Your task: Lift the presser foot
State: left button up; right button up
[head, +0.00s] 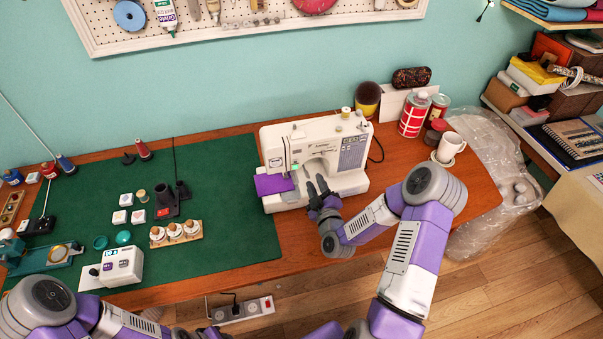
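The white sewing machine (300,134) stands on the wooden table, right of the green mat. A purple cloth (271,184) lies on its bed under the needle area (287,168). The presser foot is too small to make out there, and its lever cannot be seen. My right gripper (317,184) is in front of the machine's arm opening, just right of the needle area. Its dark fingers look parted with nothing between them; whether they touch the machine is unclear. My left gripper (197,332) is at the bottom edge, partly cut off, and its fingers cannot be judged.
The green mat (225,235) holds a white box (122,265), a wooden spool rack (176,235) and small blocks. Red tins (413,115) and a white mug (450,147) stand right of the machine. A power strip (240,311) is below the table's front edge.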

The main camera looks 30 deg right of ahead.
jog(key=b, duration=0.4)
send_near(308, 175)
jog(key=w, duration=0.2)
jog(key=shift+d+f+x, duration=0.1)
jog(key=shift+f+x, duration=0.05)
jog(key=shift+x, duration=1.95)
jog(key=shift+d+f+x, duration=0.15)
jog(key=shift+x, duration=1.95)
jog(key=shift+s, duration=0.1)
jog(key=shift+c, duration=0.5)
grip_shut()
